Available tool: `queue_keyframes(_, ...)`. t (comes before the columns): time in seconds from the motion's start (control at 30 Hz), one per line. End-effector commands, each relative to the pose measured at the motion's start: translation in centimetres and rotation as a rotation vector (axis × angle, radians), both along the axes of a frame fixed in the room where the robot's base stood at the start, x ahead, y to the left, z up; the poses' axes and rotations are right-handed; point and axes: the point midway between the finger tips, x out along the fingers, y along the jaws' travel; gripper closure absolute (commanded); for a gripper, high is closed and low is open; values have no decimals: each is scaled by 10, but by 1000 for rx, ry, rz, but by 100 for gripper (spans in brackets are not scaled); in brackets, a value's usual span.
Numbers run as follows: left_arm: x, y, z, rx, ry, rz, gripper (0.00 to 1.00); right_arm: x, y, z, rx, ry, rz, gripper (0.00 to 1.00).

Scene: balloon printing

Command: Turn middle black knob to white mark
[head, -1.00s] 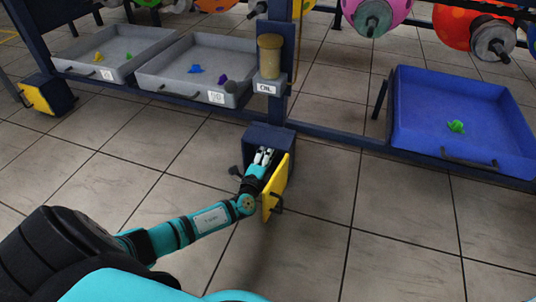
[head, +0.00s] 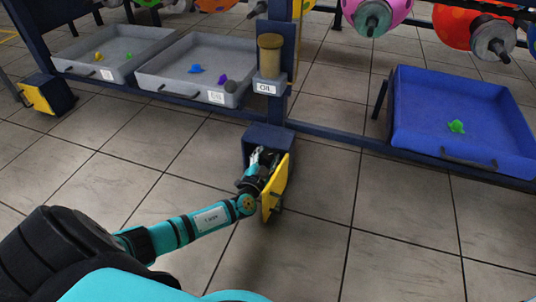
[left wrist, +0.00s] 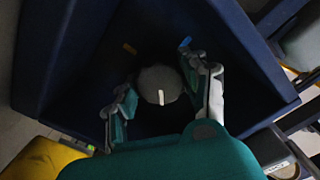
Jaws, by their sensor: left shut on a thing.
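The round grey-black knob (left wrist: 153,79) sits inside a dark blue box (left wrist: 95,55) in the left wrist view. A short white line on its face lies toward the lower edge of the picture. An orange mark (left wrist: 129,47) and a blue mark (left wrist: 184,42) show on the panel beyond it. My left gripper (left wrist: 165,84) has one finger on each side of the knob and is shut on it. In the head view, my left gripper (head: 262,158) reaches into the open box (head: 268,134), and the knob is hidden. No separate white mark is clear. My right gripper is out of view.
The box's yellow door (head: 273,190) stands open beside my wrist. A blue tray (head: 415,135) is at right and a grey tray (head: 158,82) at left. An oil container (head: 270,58) stands on the post above. The tiled floor in front is clear.

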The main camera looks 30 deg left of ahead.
Motion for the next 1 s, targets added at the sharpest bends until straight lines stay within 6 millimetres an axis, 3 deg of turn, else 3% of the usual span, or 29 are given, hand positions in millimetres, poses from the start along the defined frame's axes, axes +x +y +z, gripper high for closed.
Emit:
queue_keyframes(0.6,0,1,-1,-546,-129,2,88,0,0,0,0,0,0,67)
queue_keyframes(1.0,0,0,-1,-749,-178,2,88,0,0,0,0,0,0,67)
